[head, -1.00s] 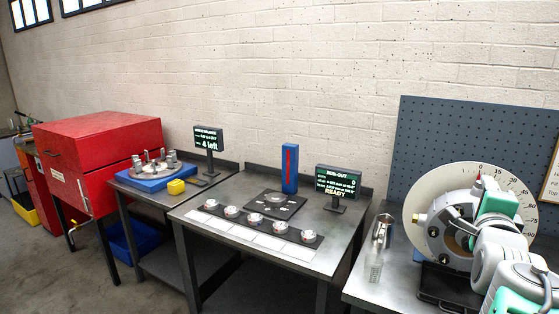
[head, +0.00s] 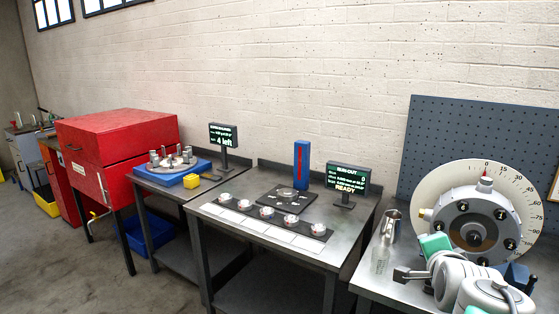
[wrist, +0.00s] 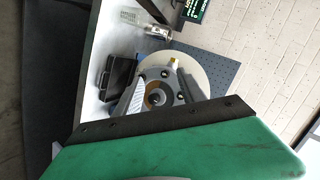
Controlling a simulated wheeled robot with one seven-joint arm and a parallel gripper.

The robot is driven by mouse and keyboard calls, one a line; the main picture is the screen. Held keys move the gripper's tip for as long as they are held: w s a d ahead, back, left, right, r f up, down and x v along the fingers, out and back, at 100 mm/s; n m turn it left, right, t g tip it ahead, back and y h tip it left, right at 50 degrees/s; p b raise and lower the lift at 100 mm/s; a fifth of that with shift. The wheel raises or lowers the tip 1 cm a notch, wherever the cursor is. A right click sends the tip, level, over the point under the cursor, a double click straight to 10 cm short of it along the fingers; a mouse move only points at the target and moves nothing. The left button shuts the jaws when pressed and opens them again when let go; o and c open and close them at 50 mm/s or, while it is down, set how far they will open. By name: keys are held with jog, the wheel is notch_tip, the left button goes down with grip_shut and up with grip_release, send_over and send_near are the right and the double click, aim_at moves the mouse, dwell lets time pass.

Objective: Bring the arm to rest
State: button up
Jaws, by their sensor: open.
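My gripper (wrist: 160,92) shows in the wrist view with its green body and black bar at the bottom and two greyish fingers spread apart. Nothing shows between the fingers. In the head view my arm is low at the right, in front of the rotor (head: 478,222), a grey disc with several bolts. The rotor sits before a pale round degree dial (head: 521,196). In the wrist view the rotor (wrist: 159,97) lies beyond the fingers, which cover part of it. My gripper appears apart from the rotor.
A clear bottle (head: 381,260) and a metal cup (head: 391,220) stand left of the rotor. A red cabinet (head: 118,135) stands at the left. Open floor lies at front left.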

jog(key=s+a+f+n+g+y+b, duration=0.1)
jog(key=s+a+f+n+g+y, duration=0.1)
jog(key=s+a+f+n+g, duration=0.2)
jog(key=s+a+f+n+g+y+b, duration=0.1)
jog(key=s+a+f+n+g, duration=0.3)
jog(key=s+a+f+n, duration=0.6)
jog(key=a+f+n+y, duration=0.1)
jog(key=a+f+n, duration=0.2)
jog(key=a+f, duration=0.2)
jog(key=shift+a+g+y, duration=0.3)
jog(key=shift+a+y, duration=0.1)
jog(key=shift+a, duration=0.35)
jog(key=shift+s+f, duration=0.1)
